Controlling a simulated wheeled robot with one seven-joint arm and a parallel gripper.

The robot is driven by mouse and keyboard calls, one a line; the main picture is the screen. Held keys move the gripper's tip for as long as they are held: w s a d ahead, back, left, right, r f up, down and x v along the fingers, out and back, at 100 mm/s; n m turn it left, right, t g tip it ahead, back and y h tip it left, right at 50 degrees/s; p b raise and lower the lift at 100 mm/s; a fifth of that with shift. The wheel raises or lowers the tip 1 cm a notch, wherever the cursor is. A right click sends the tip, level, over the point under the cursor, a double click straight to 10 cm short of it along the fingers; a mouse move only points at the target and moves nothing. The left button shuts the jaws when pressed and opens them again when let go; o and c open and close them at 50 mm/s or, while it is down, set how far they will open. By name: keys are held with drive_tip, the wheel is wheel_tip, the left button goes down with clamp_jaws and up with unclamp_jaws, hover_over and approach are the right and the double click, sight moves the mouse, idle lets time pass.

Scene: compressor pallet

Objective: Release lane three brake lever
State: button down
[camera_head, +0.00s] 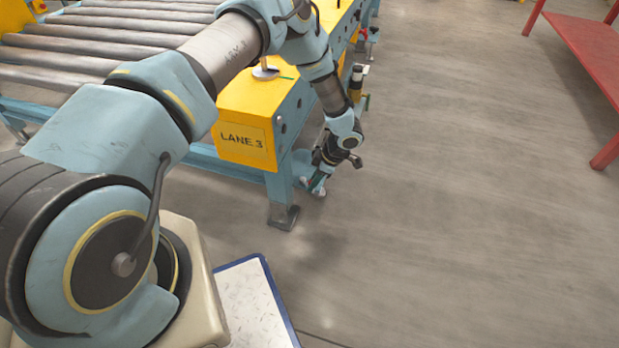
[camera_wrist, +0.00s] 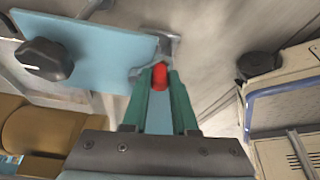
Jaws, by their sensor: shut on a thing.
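The red end of the lane three brake lever (camera_wrist: 159,76) shows in the wrist view between the tips of my green fingers. My gripper (camera_wrist: 160,84) is shut on this red end. In the head view my gripper (camera_head: 317,184) is low beside the front leg of the lane three conveyor, under the yellow housing (camera_head: 245,139) marked LANE 3. The lever is too small and too covered by my wrist to make out there. A grey bracket lies just beyond the red end in the wrist view; how the lever joins it is unclear.
A light blue plate (camera_wrist: 100,50) with a black knob (camera_wrist: 45,59) is close left of my fingers in the wrist view. The conveyor leg (camera_head: 281,200) stands near my gripper. Rollers (camera_head: 85,55) lie behind. A red table (camera_head: 590,45) is far right; open floor lies between.

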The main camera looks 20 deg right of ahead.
drive_tip(key=n, duration=0.1)
drive_tip(key=d+n+g, duration=0.1)
drive_tip(key=n, duration=0.1)
drive_tip(key=shift+w+d+n+y, duration=0.3)
drive_tip(key=shift+w, duration=0.05)
drive_tip(key=shift+w+d+n+g+b, duration=0.3)
drive_tip(key=shift+n+g, duration=0.1)
drive_tip(key=shift+n, duration=0.5)
drive_tip(key=shift+w+d+n+g+b, duration=0.15)
drive_tip(key=shift+w+d+n+g, duration=0.2)
drive_tip(key=shift+n, duration=0.55)
drive_tip(key=c, duration=1)
unclamp_jaws()
drive_tip(key=shift+r, duration=0.1)
drive_tip(key=p+v, duration=0.2)
drive_tip(key=v, duration=0.8)
drive_tip(key=shift+d+r, duration=0.25)
drive_tip(key=shift+r, duration=0.1)
